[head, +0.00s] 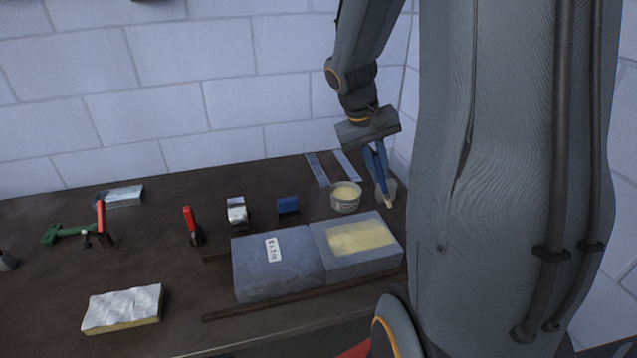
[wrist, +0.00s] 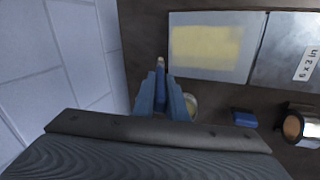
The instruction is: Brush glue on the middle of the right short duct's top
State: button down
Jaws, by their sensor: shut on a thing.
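The right short duct (head: 390,259) is a grey block with a pale yellow glue patch (head: 361,236) covering the middle of its top. The duct also shows in the wrist view (wrist: 179,74), with the patch (wrist: 205,46) within its borders. My gripper (head: 378,172) is shut on a slim brush, whose pale tip (head: 389,205) points down behind the duct's far right corner, apart from its top. In the wrist view the brush tip (wrist: 160,62) shows just beyond my blue fingers (wrist: 161,92). The glue pot (head: 345,204), filled with pale yellow glue, stands left of the brush.
The left duct (head: 277,279), with a white size label, adjoins the right one. A blue block (head: 288,205), a tape roll (head: 237,212) and a red-handled tool (head: 191,222) stand behind. Walls are close behind and right.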

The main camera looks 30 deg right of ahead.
jog(key=shift+r+p, duration=0.55)
jog(key=shift+r, duration=0.4)
jog(key=shift+s, duration=0.1)
dwell(0.4)
